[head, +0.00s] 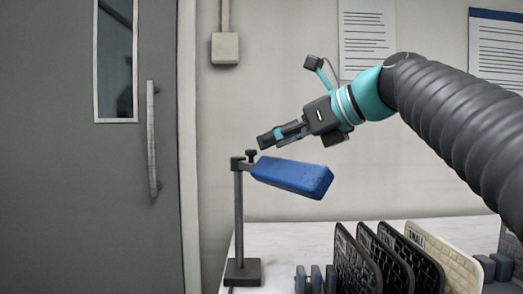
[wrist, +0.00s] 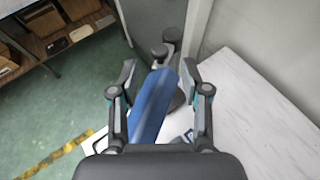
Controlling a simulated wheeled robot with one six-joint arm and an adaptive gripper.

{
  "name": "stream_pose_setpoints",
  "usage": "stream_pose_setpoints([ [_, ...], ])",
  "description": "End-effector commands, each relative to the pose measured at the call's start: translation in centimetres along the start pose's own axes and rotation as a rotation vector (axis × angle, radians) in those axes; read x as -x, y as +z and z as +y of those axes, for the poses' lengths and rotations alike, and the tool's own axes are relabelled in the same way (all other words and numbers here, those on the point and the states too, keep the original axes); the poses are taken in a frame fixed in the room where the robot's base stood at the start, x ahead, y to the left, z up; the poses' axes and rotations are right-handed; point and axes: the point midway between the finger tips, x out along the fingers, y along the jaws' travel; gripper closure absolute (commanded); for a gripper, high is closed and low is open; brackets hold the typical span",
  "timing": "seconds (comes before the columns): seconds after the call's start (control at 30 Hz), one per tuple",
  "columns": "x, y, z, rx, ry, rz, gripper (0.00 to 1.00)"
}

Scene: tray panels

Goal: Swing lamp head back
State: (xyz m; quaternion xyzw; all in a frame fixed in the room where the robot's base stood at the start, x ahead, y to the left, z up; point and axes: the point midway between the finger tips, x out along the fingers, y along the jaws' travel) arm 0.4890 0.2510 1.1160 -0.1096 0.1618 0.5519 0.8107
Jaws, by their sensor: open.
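The blue lamp head (head: 293,177) sticks out to the right from the top of a dark post (head: 239,212) on a square base. A small dark knob (head: 251,155) sits at the joint. My gripper (head: 268,138) is above the lamp head near its joint end, pointing left and slightly down, with a visible gap. In the wrist view the fingers of my gripper (wrist: 159,72) are spread and empty. The blue lamp head (wrist: 153,106) shows between them, below. The round joint parts (wrist: 166,48) show beyond it. My gripper hides the near end of the lamp head there.
The white table (head: 300,236) holds several upright dark panels (head: 383,262) and a cream panel (head: 445,262) at the front right. A grey door (head: 60,190) with a long handle (head: 152,140) is at the left. In the wrist view a shelf (wrist: 62,32) stands at upper left.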

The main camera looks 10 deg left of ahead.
Motion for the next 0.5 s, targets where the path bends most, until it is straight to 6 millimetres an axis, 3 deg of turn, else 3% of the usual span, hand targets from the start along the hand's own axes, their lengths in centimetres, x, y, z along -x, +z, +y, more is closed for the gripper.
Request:
stream_pose_setpoints([
  [0.2,-3.3,-0.1,0.1,0.001,0.003,0.001,0.53],
  [0.5,-4.6,0.0,0.0,0.001,-0.001,0.000,0.53],
])
